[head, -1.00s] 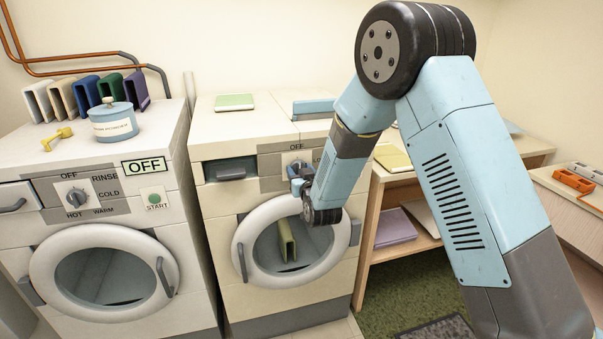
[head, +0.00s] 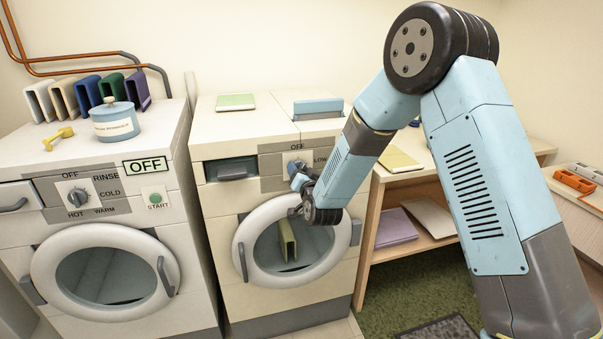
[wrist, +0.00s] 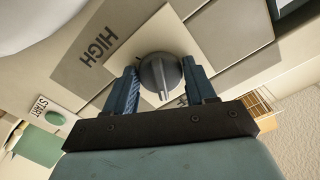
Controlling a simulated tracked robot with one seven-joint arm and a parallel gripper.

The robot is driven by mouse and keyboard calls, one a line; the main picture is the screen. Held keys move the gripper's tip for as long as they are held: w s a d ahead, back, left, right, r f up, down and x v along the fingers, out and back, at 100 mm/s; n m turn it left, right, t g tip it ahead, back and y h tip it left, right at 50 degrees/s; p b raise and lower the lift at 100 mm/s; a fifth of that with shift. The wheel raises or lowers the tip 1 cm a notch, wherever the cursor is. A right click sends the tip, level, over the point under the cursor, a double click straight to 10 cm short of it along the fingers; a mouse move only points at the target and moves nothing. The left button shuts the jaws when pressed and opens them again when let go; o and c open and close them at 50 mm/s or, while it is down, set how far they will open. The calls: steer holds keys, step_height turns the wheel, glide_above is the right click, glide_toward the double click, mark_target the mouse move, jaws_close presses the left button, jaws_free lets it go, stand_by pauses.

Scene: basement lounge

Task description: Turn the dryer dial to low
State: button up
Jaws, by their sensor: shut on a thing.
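The dryer (head: 221,226) is the cream machine in the middle of the head view, with a round door. Its dial (wrist: 160,72) is a dark grey round knob with a raised ridge, seen clearly in the wrist view. The ridge points toward the bottom of that picture. My gripper (wrist: 164,88) is shut on the dial, one blue finger on each side. In the head view my gripper (head: 298,172) is at the dryer panel and largely hides the dial. OFF and LOW labels show around it there; a HIGH label (wrist: 97,47) shows in the wrist view.
A washer (head: 22,250) with its own dial (head: 77,196) and an OFF sign (head: 145,166) stands left of the dryer. A green START button (wrist: 54,118) is near the dryer dial. A wooden shelf (head: 365,245) stands to the right.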

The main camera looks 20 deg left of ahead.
steer(key=m, duration=0.5)
steer(key=shift+w+d+m, duration=0.2)
steer(key=shift+d+m, duration=0.05)
steer(key=shift+m, duration=2.25)
steer(key=shift+s+a, duration=0.1)
steer(key=o, duration=0.8)
steer(key=shift+f, duration=0.1)
steer(key=shift+c, duration=0.2)
steer(key=shift+o, duration=1.2)
steer(key=shift+a, duration=0.15)
steer(key=shift+s, duration=0.15)
steer(key=v, duration=1.3)
steer(key=shift+s, duration=0.25)
